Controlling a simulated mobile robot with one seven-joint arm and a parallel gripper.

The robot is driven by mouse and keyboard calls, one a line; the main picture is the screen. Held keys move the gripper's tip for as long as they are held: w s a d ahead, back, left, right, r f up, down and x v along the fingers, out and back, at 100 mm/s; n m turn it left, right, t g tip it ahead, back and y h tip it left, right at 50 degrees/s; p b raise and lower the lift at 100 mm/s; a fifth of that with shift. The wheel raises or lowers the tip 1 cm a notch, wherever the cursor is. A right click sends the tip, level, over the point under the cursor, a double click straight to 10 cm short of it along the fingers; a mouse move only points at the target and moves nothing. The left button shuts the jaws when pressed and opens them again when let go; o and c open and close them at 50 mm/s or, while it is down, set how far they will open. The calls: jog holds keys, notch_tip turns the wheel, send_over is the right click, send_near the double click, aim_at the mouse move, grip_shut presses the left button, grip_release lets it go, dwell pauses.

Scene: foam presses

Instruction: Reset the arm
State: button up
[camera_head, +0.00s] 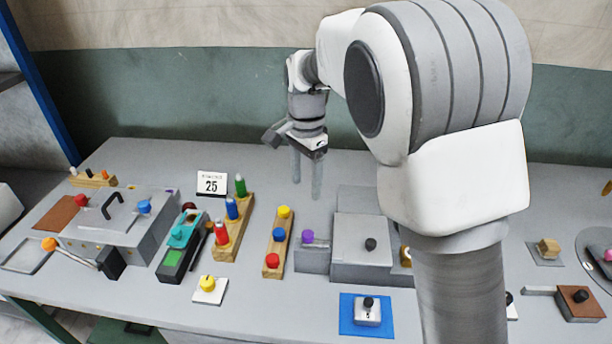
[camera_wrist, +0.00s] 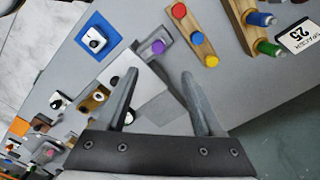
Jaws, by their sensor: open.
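My gripper (camera_head: 307,177) hangs above the back of the grey table (camera_head: 150,158), to the right of the "25" card (camera_head: 212,184). Its two fingers point down, stand apart and hold nothing. In the wrist view the open gripper (camera_wrist: 158,95) shows a grey block beneath and between its fingers. My arm bends down from the upper right of the head view and hides part of the table on the right.
Below the gripper stand a grey box with a black knob (camera_head: 370,244) and a purple knob (camera_head: 307,237). To the left are wooden racks with coloured pegs (camera_head: 232,225) and a grey press (camera_head: 120,220). A blue mat (camera_head: 347,326) lies in front.

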jog(key=shift+r, duration=0.5)
jog(key=s+d+r+n+t+y, duration=0.15)
jog(key=s+d+r+n, duration=0.25)
jog(key=s+d+r, duration=0.5)
jog(key=s+d+n+t, duration=0.2)
jog(key=s+d, duration=0.2)
jog(key=s, duration=0.4)
jog(key=s+d+f+n+t+h, duration=0.1)
jog(key=s+d+n+t, duration=0.1)
jog(key=s+d, duration=0.3)
jog(key=s+n, duration=0.1)
jog(key=s, duration=0.1)
jog(key=shift+s+d+f, duration=0.15)
jog(key=shift+s+f, duration=0.05)
jog(key=shift+s, duration=0.15)
jog(key=shift+w+r+h, duration=0.1)
jog(key=shift+h, duration=0.15)
jog(key=shift+c, duration=0.4)
